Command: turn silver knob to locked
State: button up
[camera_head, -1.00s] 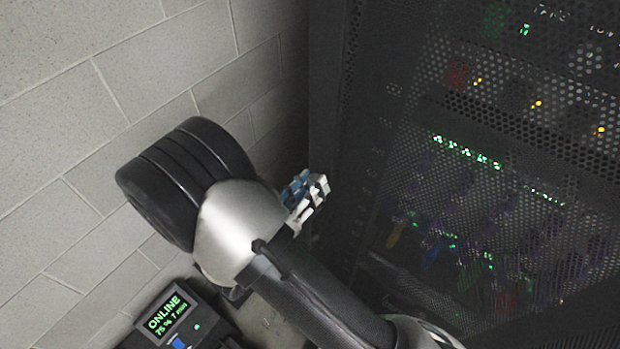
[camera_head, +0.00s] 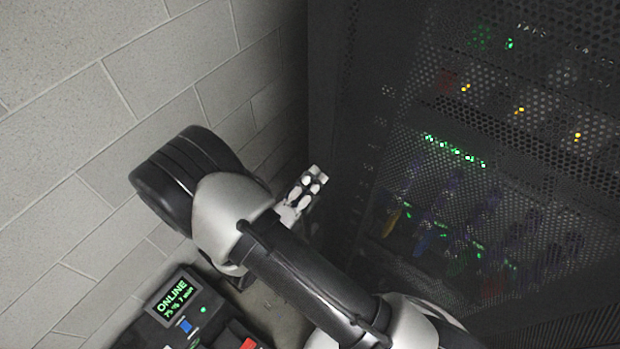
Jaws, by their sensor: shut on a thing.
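My gripper (camera_head: 308,186) is at the end of my arm, close to the near edge of the dark rack cabinet (camera_head: 335,125). Its pale finger parts show beyond my wrist, pointing up and right toward the cabinet's edge. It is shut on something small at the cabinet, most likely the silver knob. The knob itself cannot be made out, and neither can its turn position. The gripper and the dark cabinet edge hide that spot.
The cabinet's perforated door (camera_head: 480,150) fills the right side, with lit equipment and coloured cables behind it. A grey block wall (camera_head: 100,80) stands at left. A black unit with a green ONLINE display (camera_head: 173,297) sits low at bottom left, below my arm.

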dwell(0.4)
jog(key=o, duration=1.1)
jog(key=shift+c, duration=0.2)
jog(key=shift+s, duration=0.1)
jog(key=v, duration=1.2)
